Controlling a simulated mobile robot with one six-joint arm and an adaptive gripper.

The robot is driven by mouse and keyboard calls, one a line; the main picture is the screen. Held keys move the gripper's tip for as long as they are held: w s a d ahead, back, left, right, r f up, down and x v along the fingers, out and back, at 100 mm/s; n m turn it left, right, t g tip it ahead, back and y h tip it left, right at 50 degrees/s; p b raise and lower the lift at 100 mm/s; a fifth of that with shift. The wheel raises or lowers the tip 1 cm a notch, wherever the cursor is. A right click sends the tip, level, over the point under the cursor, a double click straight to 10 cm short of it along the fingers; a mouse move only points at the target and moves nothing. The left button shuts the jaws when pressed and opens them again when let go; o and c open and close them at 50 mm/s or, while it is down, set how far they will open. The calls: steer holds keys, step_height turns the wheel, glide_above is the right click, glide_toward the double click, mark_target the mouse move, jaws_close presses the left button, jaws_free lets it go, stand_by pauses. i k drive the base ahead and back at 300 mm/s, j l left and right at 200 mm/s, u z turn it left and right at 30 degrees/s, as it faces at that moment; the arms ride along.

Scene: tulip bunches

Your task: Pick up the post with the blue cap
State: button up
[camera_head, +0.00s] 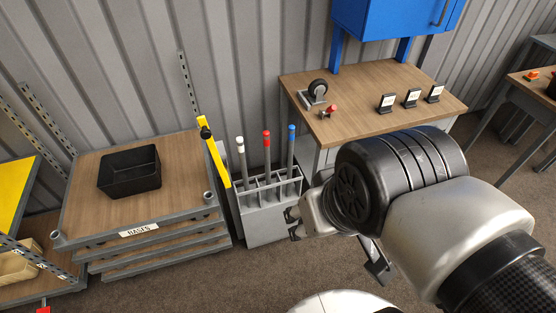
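The post with the blue cap (290,152) is a grey rod standing upright in the right part of a grey divided rack (265,215). A red-capped post (266,157) and a white-capped post (241,160) stand to its left in the same rack. The lower ends of the posts are hidden by the rack. My gripper (293,223) is in front of the rack's right side, below the blue-capped post in the picture. Its two dark fingertips are apart with nothing visible between them. It does not hold the post.
A yellow bar (214,155) with a black end leans at the rack's left. Left of it, a wooden-topped cart (93,170) holds a black bin (130,188). A wooden table (350,90) with small items stands behind my arm at the right. A blue cabinet (390,15) is above it.

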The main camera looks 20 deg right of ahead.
mark_target(291, 127)
steer(key=i+z, duration=0.25)
steer(key=i, duration=0.45)
steer(key=i+j+z, duration=0.1)
steer(key=i+z, duration=0.2)
steer(key=i, duration=0.35)
